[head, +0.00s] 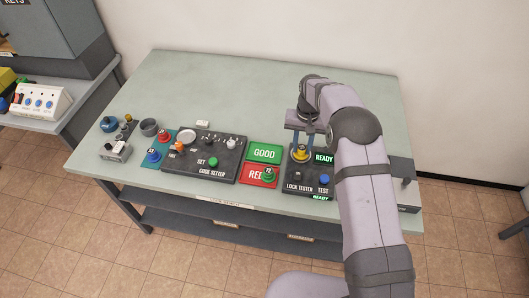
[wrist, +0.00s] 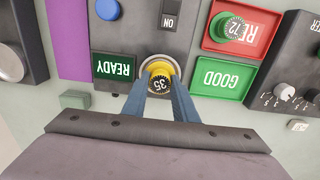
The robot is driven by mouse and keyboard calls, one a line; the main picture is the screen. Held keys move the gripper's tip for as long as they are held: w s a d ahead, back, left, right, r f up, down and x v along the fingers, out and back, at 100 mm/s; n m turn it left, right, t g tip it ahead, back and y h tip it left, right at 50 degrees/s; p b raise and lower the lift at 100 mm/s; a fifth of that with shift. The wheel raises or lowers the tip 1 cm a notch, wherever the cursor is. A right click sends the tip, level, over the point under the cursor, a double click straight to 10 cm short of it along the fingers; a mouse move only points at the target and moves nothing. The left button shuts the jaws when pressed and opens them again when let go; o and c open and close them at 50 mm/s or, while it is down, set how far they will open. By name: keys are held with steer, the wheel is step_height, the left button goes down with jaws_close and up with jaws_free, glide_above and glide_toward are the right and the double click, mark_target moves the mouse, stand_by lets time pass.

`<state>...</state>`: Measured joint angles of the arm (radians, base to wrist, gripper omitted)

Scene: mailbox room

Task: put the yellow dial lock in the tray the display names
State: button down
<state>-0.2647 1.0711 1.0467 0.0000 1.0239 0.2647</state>
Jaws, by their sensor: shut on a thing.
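The yellow dial lock (wrist: 157,72) has a black dial marked 35 and is between my gripper's fingers (wrist: 157,92). It is at the lock tester (wrist: 130,30); whether it touches the tester cannot be told. In the head view my gripper (head: 300,148) is shut on the yellow lock (head: 300,153) over the tester's left part. The tester's display (head: 324,158) reads READY. The green tray (head: 264,153) is marked GOOD and shows empty. The red tray (head: 258,175) is left of the tester and holds a green lock (head: 268,175) marked 72.
The code setter (head: 203,156) stands left of the trays. The back of the table (head: 230,85) is clear.

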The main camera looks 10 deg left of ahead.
steer(key=shift+r+p, duration=1.25)
steer(key=shift+r, duration=0.85)
steer(key=s+d+r, duration=0.2)
steer(key=s+d, duration=0.5)
steer(key=s, duration=0.1)
steer(key=s+d+r, duration=0.2)
steer(key=s+d, duration=0.5)
steer(key=s, duration=0.2)
steer(key=shift+d+r, duration=0.25)
steer(key=shift+w, duration=0.1)
